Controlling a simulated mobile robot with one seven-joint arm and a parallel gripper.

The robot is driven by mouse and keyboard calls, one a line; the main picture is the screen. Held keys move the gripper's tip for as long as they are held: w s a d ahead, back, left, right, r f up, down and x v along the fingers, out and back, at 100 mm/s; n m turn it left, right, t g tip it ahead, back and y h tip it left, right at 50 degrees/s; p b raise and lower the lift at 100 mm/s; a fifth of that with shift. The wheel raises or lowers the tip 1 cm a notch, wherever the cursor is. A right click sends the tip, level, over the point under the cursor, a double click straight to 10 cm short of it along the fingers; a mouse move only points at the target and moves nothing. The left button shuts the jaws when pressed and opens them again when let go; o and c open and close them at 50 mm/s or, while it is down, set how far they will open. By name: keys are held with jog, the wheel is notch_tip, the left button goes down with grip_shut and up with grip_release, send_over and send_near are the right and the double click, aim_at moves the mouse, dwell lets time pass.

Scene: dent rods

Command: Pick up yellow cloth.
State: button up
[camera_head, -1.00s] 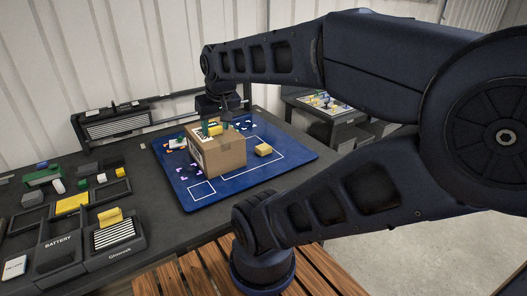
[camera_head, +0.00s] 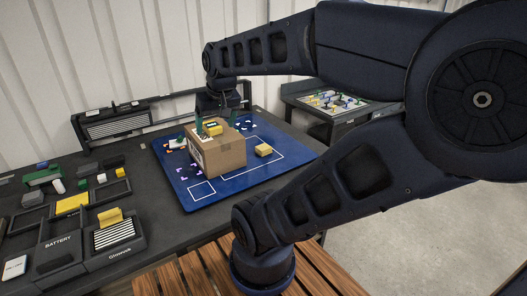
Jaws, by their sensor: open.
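My gripper (camera_head: 216,122) points down over the cardboard box (camera_head: 222,155) on the blue mat. Its green fingers are spread apart. A yellow piece (camera_head: 213,128) shows between and below the fingers, at the top of the box; I cannot tell whether it touches them. Another folded-looking yellow piece (camera_head: 264,150) lies on the mat to the right of the box. A flat yellow piece (camera_head: 72,203) lies in a tray on the left, and a yellow piece (camera_head: 110,217) stands on the gloves bin. I cannot tell which one is the cloth.
The blue mat (camera_head: 285,163) lies on the dark table (camera_head: 150,215), with small coloured pieces by the box. Black bins (camera_head: 60,250), one labelled BATTERY, crowd the left. A second table (camera_head: 330,108) with small parts stands behind right. The mat's right side is mostly clear.

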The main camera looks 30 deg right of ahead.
jog(key=w+d+f+m+g+y, duration=0.1)
jog(key=w+d+f+m, duration=0.1)
jog(key=w+d+m, duration=0.45)
jog(key=m+g+h, duration=0.1)
jog(key=m+g, duration=0.2)
jog(key=m, duration=0.7)
send_over(264, 147)
notch_tip(264, 147, down, 19)
jog(key=shift+w+f, duration=0.1)
jog(key=shift+f, duration=5.4)
jog(key=c, duration=1.1)
